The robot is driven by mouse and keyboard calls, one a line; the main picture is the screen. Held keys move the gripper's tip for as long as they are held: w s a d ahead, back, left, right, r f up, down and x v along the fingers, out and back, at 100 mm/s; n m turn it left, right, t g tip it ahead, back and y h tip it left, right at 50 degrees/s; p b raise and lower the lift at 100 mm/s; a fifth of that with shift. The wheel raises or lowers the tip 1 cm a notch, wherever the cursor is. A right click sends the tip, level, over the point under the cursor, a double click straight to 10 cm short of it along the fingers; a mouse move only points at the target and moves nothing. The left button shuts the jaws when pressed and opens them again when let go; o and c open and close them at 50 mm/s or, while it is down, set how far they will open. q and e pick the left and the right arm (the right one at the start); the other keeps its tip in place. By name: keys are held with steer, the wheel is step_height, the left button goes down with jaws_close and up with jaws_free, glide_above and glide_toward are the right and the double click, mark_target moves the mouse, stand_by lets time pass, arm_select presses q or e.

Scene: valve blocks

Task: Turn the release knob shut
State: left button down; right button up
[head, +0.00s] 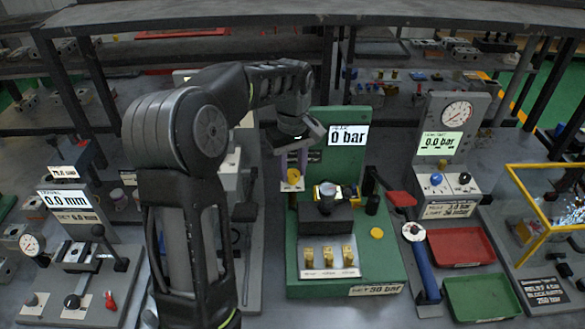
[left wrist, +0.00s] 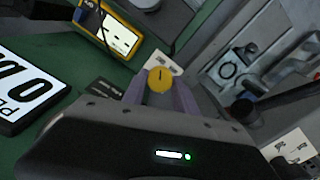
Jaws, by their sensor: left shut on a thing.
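The yellow round knob (head: 293,177), which I take to be the release knob, sits at the left of the green test stand (head: 375,270). In the left wrist view the knob (left wrist: 160,80) has a dark pointer mark and a white label behind it, too small to read. My left gripper (head: 293,170) reaches down from above, its purple fingers on either side of the knob and shut on it. In the left wrist view the fingers (left wrist: 160,92) flank the knob. The stand's display (head: 348,137) reads 0 bar. My right gripper is not in view.
A dark block (head: 325,216) with a yellow-edged device stands right of the knob. Several brass pieces (head: 328,257) stand on a plate in front. A blue-handled lever (head: 421,270), a red tray (head: 461,247) and a green tray (head: 482,299) lie to the right. My left arm hides part of the bench.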

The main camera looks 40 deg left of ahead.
mark_target(293, 173)
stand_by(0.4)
arm_select(q)
steer(key=c, duration=1)
jaws_free()
steer(key=shift+r, duration=0.1)
step_height(293, 173, up, 8)
steer(key=shift+f, duration=0.15)
